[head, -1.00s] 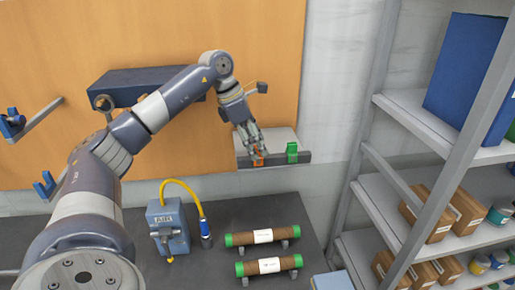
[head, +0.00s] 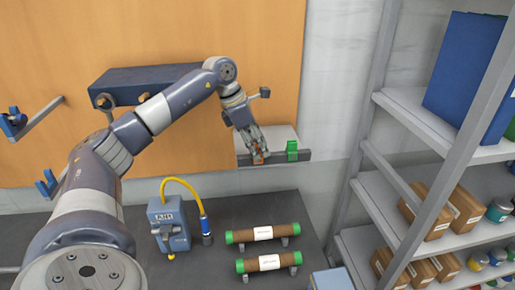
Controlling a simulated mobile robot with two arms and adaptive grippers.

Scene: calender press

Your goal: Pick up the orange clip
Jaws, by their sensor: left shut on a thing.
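The orange clip (head: 259,156) sits at the small grey wall ledge, mostly hidden by my gripper's fingers. My left gripper (head: 258,155) reaches down from the upper left and is shut on the orange clip. The clip is still at the ledge's front rail (head: 273,159); I cannot tell whether it is lifted clear. A green clip (head: 292,150) stands on the same rail just to the right, apart from the fingers. My right gripper is not in view.
Below lies a dark bench with two brown rolls with green ends (head: 263,234) and a grey air unit (head: 168,225) with a yellow hose. A metal shelf (head: 410,178) with boxes and cans stands at the right. A blue wall box (head: 150,84) is behind my arm.

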